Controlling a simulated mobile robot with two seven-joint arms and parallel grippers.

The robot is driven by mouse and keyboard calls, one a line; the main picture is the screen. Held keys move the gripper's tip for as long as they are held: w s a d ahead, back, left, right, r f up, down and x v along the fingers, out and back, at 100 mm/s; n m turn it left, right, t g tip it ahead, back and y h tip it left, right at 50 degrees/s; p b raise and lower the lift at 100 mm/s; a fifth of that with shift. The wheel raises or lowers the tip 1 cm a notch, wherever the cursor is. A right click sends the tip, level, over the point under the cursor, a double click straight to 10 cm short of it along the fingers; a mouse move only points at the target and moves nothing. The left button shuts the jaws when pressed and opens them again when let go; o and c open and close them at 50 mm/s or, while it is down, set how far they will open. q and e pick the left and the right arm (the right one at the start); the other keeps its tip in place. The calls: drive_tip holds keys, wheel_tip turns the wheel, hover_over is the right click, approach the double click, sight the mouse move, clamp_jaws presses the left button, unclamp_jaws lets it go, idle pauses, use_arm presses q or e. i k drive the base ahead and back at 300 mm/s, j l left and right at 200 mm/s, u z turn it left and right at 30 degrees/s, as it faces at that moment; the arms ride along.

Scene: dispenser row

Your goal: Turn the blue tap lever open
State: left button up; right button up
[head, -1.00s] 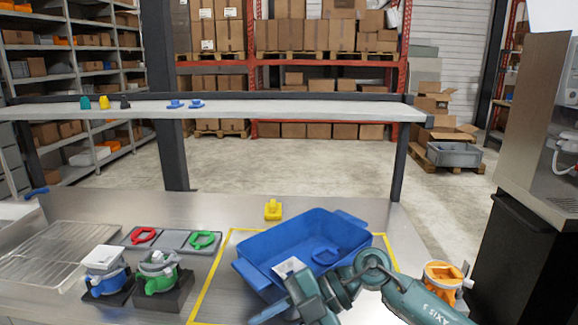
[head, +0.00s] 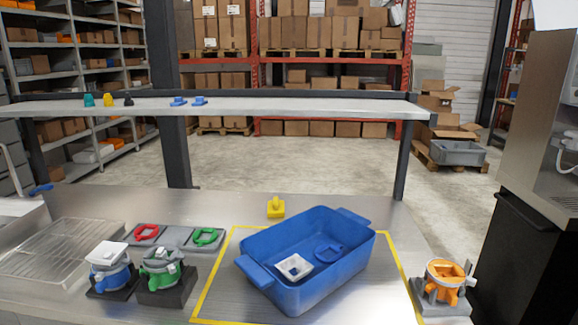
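A small blue lever (head: 40,189) sticks out near the left edge of the head view, at the back left of the metal counter. It looks like the tap lever, lying nearly level with a slight tilt; the tap body under it cannot be made out. Neither of my grippers is in view, and nothing of mine touches the lever.
A blue bin (head: 307,290) holds a white square piece (head: 294,267) and a blue ring piece (head: 328,252). Blue (head: 110,277), green (head: 161,270) and orange (head: 446,276) dispenser-like units stand on the counter. A wire rack (head: 62,255) lies in front of the lever.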

sight(45, 187)
drive_tip(key=k+j+u, duration=0.15)
drive_tip(key=u, duration=2)
drive_tip(key=i+j+u, duration=0.1)
drive_tip(key=i+u, duration=0.2)
drive_tip(key=i, duration=0.25)
drive_tip(key=i+u, duration=0.3)
drive_tip(key=i, duration=0.25)
drive_tip(key=i+u, duration=0.1)
drive_tip(key=i, duration=1.6)
drive_tip(key=i+z, duration=0.1)
drive_tip(key=i, duration=0.75)
drive_tip(key=i+j, duration=0.15)
drive_tip(key=i, duration=0.65)
drive_tip(key=i+l+z, duration=0.15)
drive_tip(key=i+z, duration=0.6)
drive_tip(key=i, duration=0.15)
drive_tip(key=i+j+z, duration=0.2)
drive_tip(key=i+z, duration=0.15)
drive_tip(key=i+l+z, duration=0.1)
drive_tip(key=i+z, duration=0.65)
drive_tip(key=i, duration=0.2)
drive_tip(key=i+j+z, duration=0.15)
drive_tip(key=i+z, duration=0.25)
drive_tip(key=i, duration=0.05)
